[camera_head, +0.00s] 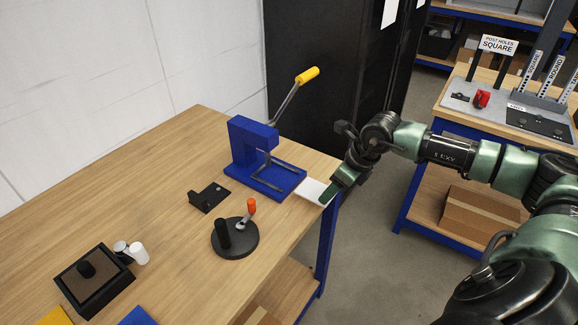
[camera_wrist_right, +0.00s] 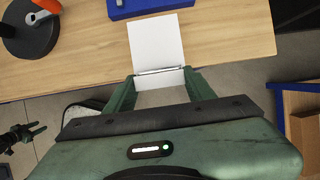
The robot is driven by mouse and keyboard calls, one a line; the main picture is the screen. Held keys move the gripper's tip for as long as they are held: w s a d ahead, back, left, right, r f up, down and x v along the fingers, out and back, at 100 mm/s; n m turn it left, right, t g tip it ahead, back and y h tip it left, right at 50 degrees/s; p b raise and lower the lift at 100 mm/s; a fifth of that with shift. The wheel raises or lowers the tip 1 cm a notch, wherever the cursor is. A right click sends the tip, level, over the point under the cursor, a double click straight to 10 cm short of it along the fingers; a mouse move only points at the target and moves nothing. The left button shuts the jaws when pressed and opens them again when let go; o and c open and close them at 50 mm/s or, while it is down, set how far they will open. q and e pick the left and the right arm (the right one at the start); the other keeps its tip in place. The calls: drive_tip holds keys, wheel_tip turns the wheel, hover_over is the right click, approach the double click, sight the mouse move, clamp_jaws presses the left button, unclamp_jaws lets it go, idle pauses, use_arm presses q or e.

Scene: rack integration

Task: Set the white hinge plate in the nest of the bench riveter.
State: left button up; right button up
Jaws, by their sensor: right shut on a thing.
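The blue bench riveter (camera_head: 247,142) stands near the table's far right corner, with a yellow-tipped lever and a grey angled rail on its base. My right gripper (camera_head: 330,194) is shut on the near end of the white hinge plate (camera_head: 310,188), just off the table's right edge. In the right wrist view the plate (camera_wrist_right: 156,42) points away from the fingers (camera_wrist_right: 160,80), its hinge barrel close to them. Its far edge meets the edge of the blue base (camera_wrist_right: 150,8) in the picture; I cannot tell if they touch.
On the table (camera_head: 170,185) are a black bracket (camera_head: 209,197), a round black fixture (camera_head: 235,238) with a red-tipped handle, and a black square tray (camera_head: 95,280) beside white cylinders. A dark cabinet stands behind. A second bench (camera_head: 440,115) is at right.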

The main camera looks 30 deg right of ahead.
sight(302, 184)
drive_tip(key=w, duration=0.1)
drive_tip(key=w+a+p, duration=0.1)
drive_tip(key=w, duration=0.1)
drive_tip(key=w+a, duration=0.1)
drive_tip(key=shift+w+r+p, duration=0.25)
drive_tip(key=shift+w+p, duration=0.1)
drive_tip(key=w, duration=0.1)
drive_tip(key=w+a+p, duration=0.1)
drive_tip(key=w, duration=0.2)
drive_tip(key=shift+a+f, duration=0.25)
drive_tip(key=shift+f, duration=0.05)
drive_tip(key=w+p, duration=0.1)
drive_tip(key=w+a+p, duration=0.1)
drive_tip(key=w+p, duration=0.1)
drive_tip(key=shift+w+a+f, duration=0.1)
drive_tip(key=shift+w+a, duration=0.2)
drive_tip(key=shift+w, duration=0.1)
drive_tip(key=shift+f, duration=0.2)
use_arm(q)
wheel_tip(302, 184, up, 6)
drive_tip(key=w, duration=0.1)
drive_tip(key=shift+w+d+r, duration=0.2)
drive_tip(key=shift+w, duration=0.05)
use_arm(e)
drive_tip(key=shift+s+d+f, duration=0.1)
drive_tip(key=shift+s+f, duration=0.05)
drive_tip(key=o, duration=1.5)
use_arm(q)
drive_tip(key=shift+w, duration=0.15)
